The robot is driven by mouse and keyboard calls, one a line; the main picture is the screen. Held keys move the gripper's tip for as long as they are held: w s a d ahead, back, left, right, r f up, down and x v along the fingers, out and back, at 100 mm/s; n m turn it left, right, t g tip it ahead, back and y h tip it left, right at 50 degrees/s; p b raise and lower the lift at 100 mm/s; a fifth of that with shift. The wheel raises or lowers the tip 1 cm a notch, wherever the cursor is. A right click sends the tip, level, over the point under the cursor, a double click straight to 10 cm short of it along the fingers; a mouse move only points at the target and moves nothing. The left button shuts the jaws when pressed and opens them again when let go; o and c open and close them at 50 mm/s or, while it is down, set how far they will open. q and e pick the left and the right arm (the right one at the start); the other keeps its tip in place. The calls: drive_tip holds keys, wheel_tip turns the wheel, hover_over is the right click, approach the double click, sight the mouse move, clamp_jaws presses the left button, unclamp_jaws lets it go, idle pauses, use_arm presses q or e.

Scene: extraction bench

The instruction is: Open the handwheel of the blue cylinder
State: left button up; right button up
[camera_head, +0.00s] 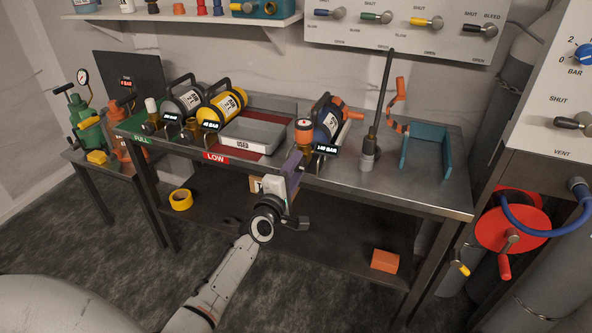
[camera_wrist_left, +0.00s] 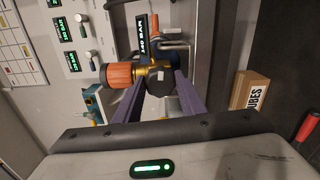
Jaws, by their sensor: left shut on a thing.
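The blue cylinder (camera_head: 328,118) lies on the bench top, with a black handle and an orange-and-white fitting (camera_head: 303,131) at its valve end. Its display (camera_head: 326,150) appears to read 140 BAR. My left gripper (camera_head: 292,162) reaches up to this valve from the front of the bench. In the left wrist view, its purple fingers (camera_wrist_left: 161,84) are shut on a dark round handwheel (camera_wrist_left: 160,79). The brass valve body (camera_wrist_left: 146,72) and orange fitting (camera_wrist_left: 119,74) show beside it. In the head view the handwheel is hidden by the gripper. My right gripper is not in view.
A yellow cylinder (camera_head: 224,105) and a grey cylinder (camera_head: 185,100) lie to the left. A grey tray marked USED (camera_head: 262,127) stands between them and the blue cylinder. A black upright rod (camera_head: 376,110) and a teal holder (camera_head: 428,148) stand to the right.

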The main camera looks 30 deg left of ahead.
use_arm(q)
drive_tip(key=shift+n, duration=0.6)
drive_tip(key=o, duration=1)
drive_tip(key=shift+o, duration=0.2)
drive_tip(key=shift+s, duration=0.1)
drive_tip(key=v, duration=1)
drive_tip(key=shift+d, duration=0.1)
